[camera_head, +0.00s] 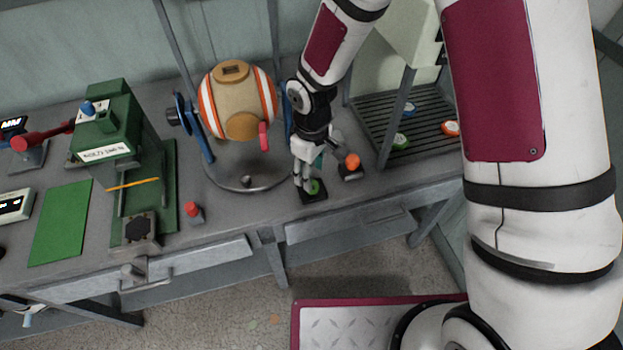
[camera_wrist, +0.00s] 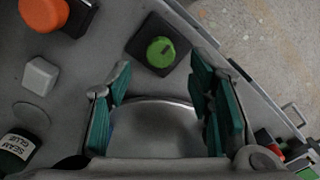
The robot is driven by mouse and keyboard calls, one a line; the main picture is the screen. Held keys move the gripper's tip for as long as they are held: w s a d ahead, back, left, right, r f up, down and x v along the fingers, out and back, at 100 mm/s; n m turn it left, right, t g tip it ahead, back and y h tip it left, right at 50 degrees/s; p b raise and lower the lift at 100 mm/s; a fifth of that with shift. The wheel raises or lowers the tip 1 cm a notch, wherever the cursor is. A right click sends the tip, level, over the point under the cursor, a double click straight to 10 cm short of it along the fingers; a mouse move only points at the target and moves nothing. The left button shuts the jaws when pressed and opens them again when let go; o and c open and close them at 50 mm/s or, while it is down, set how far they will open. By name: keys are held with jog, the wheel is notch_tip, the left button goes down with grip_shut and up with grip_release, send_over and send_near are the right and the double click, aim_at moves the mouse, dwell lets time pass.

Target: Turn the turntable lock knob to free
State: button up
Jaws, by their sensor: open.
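A round green knob (camera_head: 314,187) sits on a black square base at the front of the bench, right of the round grey turntable (camera_head: 225,178). The wrist view shows the knob (camera_wrist: 160,52) with a dark slot-like mark on its top. My gripper (camera_head: 304,183) is at the knob in the head view and partly covers it. In the wrist view my gripper (camera_wrist: 160,88) is open, with its teal finger pads wide apart and nothing between them. The knob lies just past the fingertips, roughly centred between them. Whether a finger touches the base is unclear.
An orange knob (camera_head: 352,161) on a dark base stands close behind and right. A red button (camera_head: 193,211) and a green press (camera_head: 118,150) stand left. A white block (camera_wrist: 40,76) and a glue bottle (camera_wrist: 16,146) are nearby.

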notch_tip(320, 180, up, 7)
dwell(0.3)
dwell(0.5)
jog(key=s+d+r+m+t, duration=0.2)
jog(key=s+d+r+m, duration=0.25)
jog(key=d+r, duration=0.55)
jog(key=s+d+r+m+t, duration=0.25)
jog(key=s+d+r, duration=0.25)
jog(key=r, duration=0.9)
jog(key=s+d+r+m, duration=0.3)
jog(key=s+m, duration=0.1)
jog(key=s, duration=0.5)
jog(key=shift+s+d+t, duration=0.15)
jog(key=shift+d+t, duration=0.05)
jog(key=shift+t, duration=0.25)
jog(key=shift+r, duration=0.1)
